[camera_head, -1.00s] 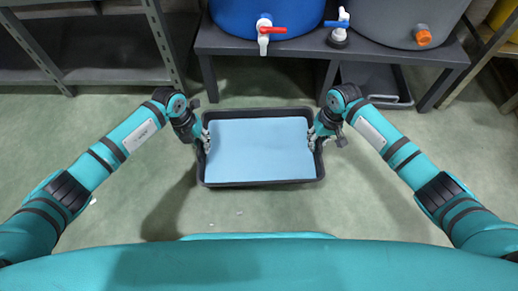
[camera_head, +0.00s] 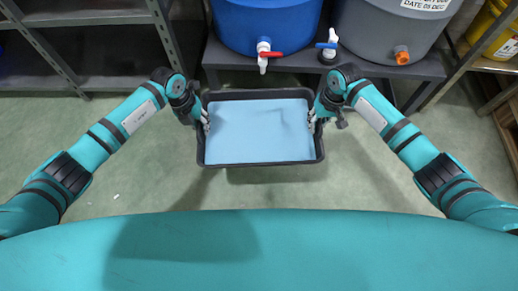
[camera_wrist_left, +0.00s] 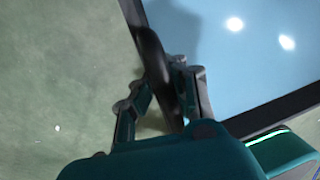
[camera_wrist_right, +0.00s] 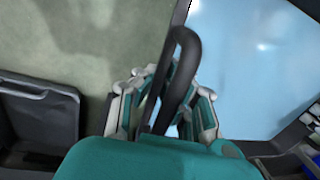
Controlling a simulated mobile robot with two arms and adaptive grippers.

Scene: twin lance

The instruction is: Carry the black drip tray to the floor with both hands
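The black drip tray (camera_head: 261,165) is a shallow rectangle with a pale blue, shiny surface inside, which looks like liquid. It hangs level between my two grippers, with a shadow on the floor to its lower left. My left gripper (camera_head: 204,122) is at the tray's left side, and in the left wrist view its fingers (camera_wrist_left: 165,85) close around a dark handle. My right gripper (camera_head: 314,122) is at the right side; in the right wrist view its fingers (camera_wrist_right: 172,90) flank a dark looped handle (camera_wrist_right: 180,70).
A dark bench (camera_head: 432,66) with a blue tank (camera_head: 240,22) and a grey tank (camera_head: 375,30) stands just beyond the tray. Grey shelving (camera_head: 85,50) is at the left. Green floor around the tray is clear.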

